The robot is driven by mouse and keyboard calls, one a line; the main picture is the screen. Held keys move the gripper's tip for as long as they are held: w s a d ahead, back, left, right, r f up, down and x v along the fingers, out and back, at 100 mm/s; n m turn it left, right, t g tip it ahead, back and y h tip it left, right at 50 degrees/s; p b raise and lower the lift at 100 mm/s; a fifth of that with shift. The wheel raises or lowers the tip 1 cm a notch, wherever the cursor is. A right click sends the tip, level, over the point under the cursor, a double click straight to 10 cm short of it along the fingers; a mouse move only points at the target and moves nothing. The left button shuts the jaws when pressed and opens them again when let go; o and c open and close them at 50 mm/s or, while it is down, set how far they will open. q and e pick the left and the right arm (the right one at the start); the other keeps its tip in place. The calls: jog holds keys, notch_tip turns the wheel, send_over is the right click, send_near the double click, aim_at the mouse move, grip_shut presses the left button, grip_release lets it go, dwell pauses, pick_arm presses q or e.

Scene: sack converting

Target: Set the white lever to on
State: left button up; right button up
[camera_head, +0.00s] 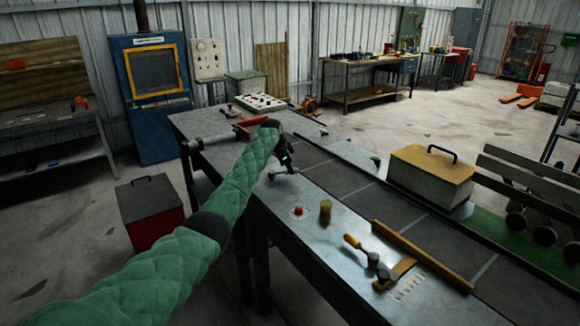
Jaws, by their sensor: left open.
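My left arm, in green quilted padding, reaches in from the left over the metal workbench (285,235). My left gripper (287,160) is dark and small, open, above the bench's middle. A small pale metallic piece (284,173) shows just below it, close to or touching the fingers. I cannot tell whether this is the white lever or what position it is in. No other white lever shows clearly. A white panel (260,102) with dark round spots lies at the bench's far end. My right gripper is not in view.
On the bench are a red button (298,211), a brass cylinder (326,210), a yellow-handled tool (370,257) and a long yellow bar (422,255). A dark belt (345,180) runs alongside. A tan-lidded box (431,175) stands beyond it. A red box (150,210) stands on the floor, left.

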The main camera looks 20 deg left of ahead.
pick_arm(q)
jog(key=shift+x, duration=1)
jog(key=shift+c, duration=0.5)
grip_shut()
jog(key=shift+a, duration=0.1)
